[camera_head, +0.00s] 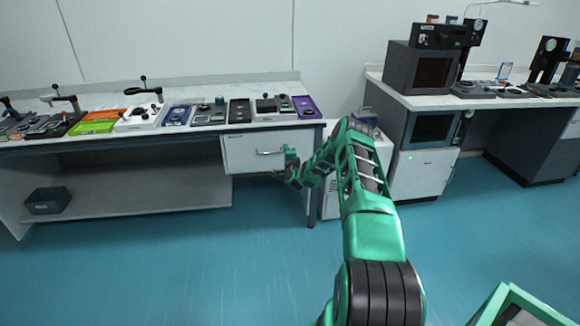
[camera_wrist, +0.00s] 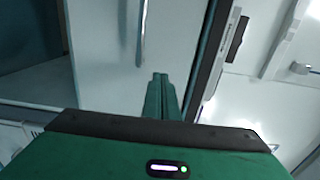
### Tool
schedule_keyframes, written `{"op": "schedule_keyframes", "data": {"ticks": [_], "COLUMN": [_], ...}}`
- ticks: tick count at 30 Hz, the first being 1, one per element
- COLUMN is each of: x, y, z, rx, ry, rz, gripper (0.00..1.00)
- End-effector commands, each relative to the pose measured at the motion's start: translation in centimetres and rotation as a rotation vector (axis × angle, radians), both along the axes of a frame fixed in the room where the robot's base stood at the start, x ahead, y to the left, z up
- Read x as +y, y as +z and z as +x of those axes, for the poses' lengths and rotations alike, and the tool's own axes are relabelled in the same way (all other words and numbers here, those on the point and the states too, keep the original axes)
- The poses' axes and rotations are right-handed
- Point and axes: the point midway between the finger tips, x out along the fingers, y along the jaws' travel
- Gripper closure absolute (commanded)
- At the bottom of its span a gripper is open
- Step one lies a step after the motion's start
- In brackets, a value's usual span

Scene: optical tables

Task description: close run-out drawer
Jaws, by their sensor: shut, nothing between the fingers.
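The drawer (camera_head: 246,143) has a white front with a metal bar handle (camera_head: 268,152) and sits under the right end of the long workbench. It appears flush or nearly flush with the bench; I cannot tell if a small gap remains. My gripper (camera_head: 283,174) is at the drawer's lower right, close to the handle, with its fingers shut. In the wrist view the shut fingertips (camera_wrist: 160,78) point at the white drawer front (camera_wrist: 102,60), with the handle (camera_wrist: 141,35) just beyond them. Contact with the front cannot be told.
The long workbench (camera_head: 180,133) carries several instruments and coloured trays. A dark box (camera_head: 48,200) lies on its lower shelf. A white cabinet (camera_head: 380,158) stands right of the bench. A second bench (camera_head: 420,101) is at the right. The blue floor in front is clear.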

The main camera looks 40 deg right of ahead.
Motion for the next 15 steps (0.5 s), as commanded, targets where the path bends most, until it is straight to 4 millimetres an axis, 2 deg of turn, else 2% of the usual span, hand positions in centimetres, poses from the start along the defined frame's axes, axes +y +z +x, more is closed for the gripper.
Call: {"op": "schedule_keyframes", "data": {"ticks": [1, 9, 15], "x": [0.2, 2.8, 4.1], "y": [0.0, -0.1, -0.1], "z": [-1.0, -5.4, -7.4], "rx": [0.002, 0.005, 0.004], "ry": [-0.002, -0.002, -0.001], "rz": [0.000, -0.002, -0.001], "gripper": [1.00, 1.00, 1.00]}}
